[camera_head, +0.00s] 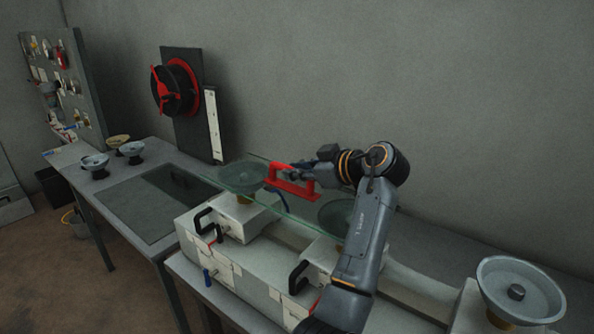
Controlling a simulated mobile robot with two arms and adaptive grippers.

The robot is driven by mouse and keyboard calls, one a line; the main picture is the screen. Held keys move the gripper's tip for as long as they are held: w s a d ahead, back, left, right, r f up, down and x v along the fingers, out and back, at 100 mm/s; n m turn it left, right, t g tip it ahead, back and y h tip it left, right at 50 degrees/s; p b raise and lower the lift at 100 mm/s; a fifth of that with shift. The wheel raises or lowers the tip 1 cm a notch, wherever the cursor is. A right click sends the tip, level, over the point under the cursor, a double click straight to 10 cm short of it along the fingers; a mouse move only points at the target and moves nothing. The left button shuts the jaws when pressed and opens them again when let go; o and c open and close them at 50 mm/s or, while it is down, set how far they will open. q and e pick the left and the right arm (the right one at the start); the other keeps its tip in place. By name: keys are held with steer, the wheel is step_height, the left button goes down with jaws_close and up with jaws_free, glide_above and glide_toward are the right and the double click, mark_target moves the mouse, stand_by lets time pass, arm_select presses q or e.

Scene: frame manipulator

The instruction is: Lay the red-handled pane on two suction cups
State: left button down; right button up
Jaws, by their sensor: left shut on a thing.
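The clear glass pane (283,218) has greenish edges and a red handle (293,183) on top. My left gripper (290,174) is shut on the red handle. In the head view the pane overlaps the left suction cup (241,178) and reaches toward the middle cup (334,214), which my arm partly hides. I cannot tell whether the pane touches these cups or hangs just above them. A third suction cup (520,287) at the lower right is bare. My right gripper is not in view.
The cups stand on a grey metal bench (218,252) with black-handled clamps. At left, a table (147,208) carries several small cups (95,163). Behind it stands a black panel with a red-and-black reel (176,88). A tool board (61,80) is far left.

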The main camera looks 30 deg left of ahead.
arm_select(q)
steer(key=shift+r, duration=0.1)
steer(key=c, duration=1.2)
jaws_free()
steer(key=shift+s+f, duration=0.1)
steer(key=shift+f, duration=0.15)
steer(key=shift+r, duration=0.5)
step_height(320, 180, up, 10)
steer(key=shift+f, duration=0.25)
